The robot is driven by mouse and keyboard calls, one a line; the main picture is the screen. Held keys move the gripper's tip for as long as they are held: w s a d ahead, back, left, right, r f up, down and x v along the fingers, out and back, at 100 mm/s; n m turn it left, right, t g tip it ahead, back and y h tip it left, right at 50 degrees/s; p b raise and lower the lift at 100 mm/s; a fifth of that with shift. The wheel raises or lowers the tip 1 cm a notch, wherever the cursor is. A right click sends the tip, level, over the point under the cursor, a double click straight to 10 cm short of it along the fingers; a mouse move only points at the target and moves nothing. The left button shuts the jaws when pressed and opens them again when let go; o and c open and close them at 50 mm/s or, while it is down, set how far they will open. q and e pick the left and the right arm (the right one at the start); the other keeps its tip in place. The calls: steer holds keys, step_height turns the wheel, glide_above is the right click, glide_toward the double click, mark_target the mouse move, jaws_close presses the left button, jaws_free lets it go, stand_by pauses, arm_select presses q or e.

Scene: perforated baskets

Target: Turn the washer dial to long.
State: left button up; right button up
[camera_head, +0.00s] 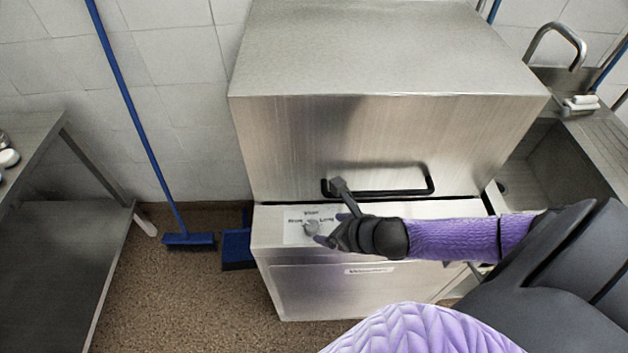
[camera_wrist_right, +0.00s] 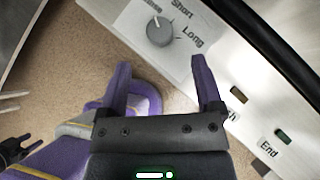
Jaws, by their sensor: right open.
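The washer dial (camera_wrist_right: 160,32) is a round grey knob on a white label plate in the right wrist view. "Short" is printed above it and "Long" to its right; which mark it points to is unclear. In the head view the dial (camera_head: 310,228) sits on the washer's (camera_head: 350,285) front panel, beside my gripper. My right gripper (camera_wrist_right: 158,62) is open and empty. Its two purple fingers are spread just short of the dial, apart from it in the picture.
A black handle bar (camera_head: 385,192) crosses the steel hood (camera_head: 390,135) above the panel. Small indicators (camera_wrist_right: 282,136) line the panel near "End". A blue broom (camera_head: 188,240) and dustpan (camera_head: 237,248) stand left of the washer. A steel table (camera_head: 60,250) is at left, a sink (camera_head: 550,165) at right.

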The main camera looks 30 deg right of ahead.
mark_target(312, 226)
steer(key=b+x, duration=0.2)
steer(key=x, duration=0.4)
steer(key=shift+f, duration=0.2)
steer(key=shift+w+a+f, duration=0.15)
steer(key=shift+w+f, duration=0.2)
steer(key=shift+w, duration=0.15)
steer(key=c, duration=0.5)
jaws_close()
